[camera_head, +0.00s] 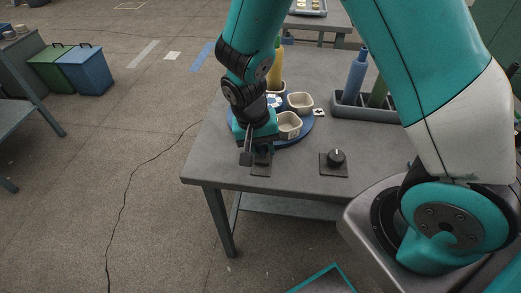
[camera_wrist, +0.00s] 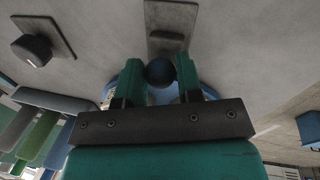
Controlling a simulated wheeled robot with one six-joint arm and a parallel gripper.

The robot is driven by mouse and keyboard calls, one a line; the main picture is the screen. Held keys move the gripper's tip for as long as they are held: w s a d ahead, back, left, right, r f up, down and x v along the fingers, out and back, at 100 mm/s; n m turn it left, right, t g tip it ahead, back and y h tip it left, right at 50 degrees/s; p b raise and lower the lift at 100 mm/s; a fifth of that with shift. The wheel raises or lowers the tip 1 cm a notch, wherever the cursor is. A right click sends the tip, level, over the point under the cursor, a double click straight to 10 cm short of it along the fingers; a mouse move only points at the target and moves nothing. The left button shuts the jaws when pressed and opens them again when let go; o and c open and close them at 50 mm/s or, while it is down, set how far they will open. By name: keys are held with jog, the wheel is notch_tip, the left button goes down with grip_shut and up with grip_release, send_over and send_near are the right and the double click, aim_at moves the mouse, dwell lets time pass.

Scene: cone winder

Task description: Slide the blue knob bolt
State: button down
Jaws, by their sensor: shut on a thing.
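The bolt's round dark blue knob (camera_wrist: 160,72) shows in the wrist view between my two green fingers. Its grey mounting plate (camera_wrist: 166,30) lies just beyond it, and the plate also shows in the head view (camera_head: 261,168) near the table's front left corner. My gripper (camera_wrist: 158,68) is shut on the knob. In the head view my gripper (camera_head: 257,143) is low over the table at the plate, and it hides the knob there. How far along the bolt the knob stands cannot be told.
A black dial knob (camera_head: 336,157) on a square plate is to the right; it also shows in the wrist view (camera_wrist: 32,50). A blue round tray (camera_head: 304,130) with beige bowls (camera_head: 300,102) is close behind my gripper. A grey bottle rack (camera_head: 365,112) stands farther right.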

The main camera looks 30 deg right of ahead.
jog(key=c, duration=0.8)
grip_release()
jog(key=shift+w+d, duration=0.15)
jog(key=shift+w, duration=0.05)
jog(key=a+r, duration=0.1)
jog(key=r, duration=0.4)
jog(key=w+a+r+p, duration=0.1)
jog(key=r, duration=0.5)
jog(key=a+r, duration=0.1)
jog(key=r, duration=0.5)
jog(key=shift+w+r, duration=0.1)
jog(key=shift+w, duration=0.1)
jog(key=s+a+r+n+y+p, duration=0.1)
jog(key=s+r+n+y, duration=0.1)
jog(key=s+r+n, duration=0.1)
jog(key=s+a+r+n+y+p, duration=0.1)
jog(key=s+r+n, duration=0.3)
jog(key=s, duration=0.4)
jog(key=s+a+r+n+t+y+p, duration=0.1)
jog(key=s+r+n+y+p, duration=0.1)
jog(key=s+n, duration=0.3)
jog(key=shift+s+a+r+y+p, duration=0.2)
jog(key=shift+r+y, duration=0.1)
jog(key=shift+r, duration=0.15)
jog(key=shift+s+a+r+y+p, duration=0.15)
jog(key=shift+r+y, duration=0.15)
jog(key=shift+r, duration=0.15)
